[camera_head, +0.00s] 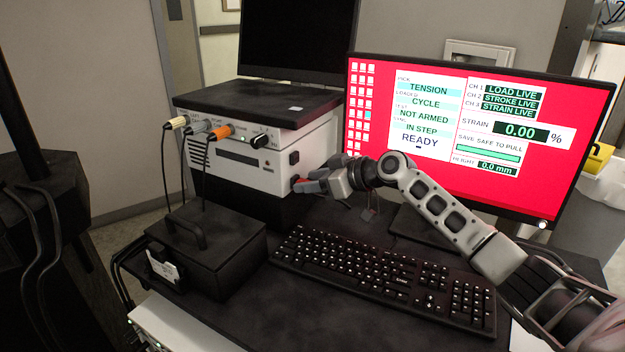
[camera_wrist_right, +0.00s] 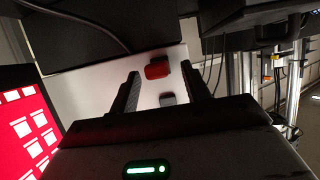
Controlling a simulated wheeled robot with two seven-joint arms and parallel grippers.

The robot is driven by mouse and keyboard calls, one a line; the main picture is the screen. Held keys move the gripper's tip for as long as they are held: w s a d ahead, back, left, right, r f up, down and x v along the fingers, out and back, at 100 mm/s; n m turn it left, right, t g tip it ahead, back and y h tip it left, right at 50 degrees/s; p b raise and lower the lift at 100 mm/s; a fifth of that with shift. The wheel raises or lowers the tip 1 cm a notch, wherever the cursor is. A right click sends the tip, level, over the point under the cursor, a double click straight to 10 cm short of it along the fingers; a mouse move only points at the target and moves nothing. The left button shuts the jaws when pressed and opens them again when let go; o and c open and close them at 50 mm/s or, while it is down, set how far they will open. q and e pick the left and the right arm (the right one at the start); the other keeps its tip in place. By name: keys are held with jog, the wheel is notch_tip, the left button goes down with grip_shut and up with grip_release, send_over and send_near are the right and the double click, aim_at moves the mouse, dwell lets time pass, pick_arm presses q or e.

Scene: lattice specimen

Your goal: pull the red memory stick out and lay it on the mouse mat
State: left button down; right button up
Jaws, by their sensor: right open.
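The red memory stick (camera_wrist_right: 157,70) shows in the right wrist view, sticking out of the pale side face of the white instrument box (camera_head: 255,160). A small grey plug (camera_wrist_right: 167,99) sits beside it on the same face. My right gripper (camera_wrist_right: 162,88) is open, with one finger on each side of the stick and plug; I see no contact with the stick. In the head view my right gripper (camera_head: 312,184) is at the box's right side and largely hides the stick. My left gripper is not in view.
A black keyboard (camera_head: 385,275) lies in front of the box. A monitor with a red screen (camera_head: 385,130) stands at the right, behind my right arm. A black case (camera_head: 205,255) stands at the left.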

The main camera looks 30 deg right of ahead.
jog(key=c, duration=1)
